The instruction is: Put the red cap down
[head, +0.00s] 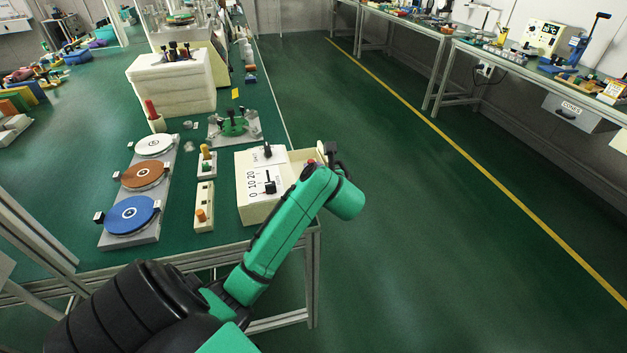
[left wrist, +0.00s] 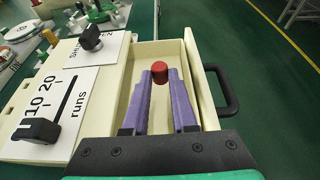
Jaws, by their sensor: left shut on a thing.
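In the left wrist view, the red cap (left wrist: 159,72) is a short round piece between the tips of the purple fingers of my left gripper (left wrist: 160,77), which is shut on it. I cannot tell whether the cap touches the drawer floor. My right gripper is in neither view.
The drawer's black handle (left wrist: 231,91) is on the right, over the aisle floor. The control box (head: 255,205) with black knobs stands at the bench edge. Left of it are a switch block (head: 204,207) and a rack of white, brown and blue discs (head: 118,243).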

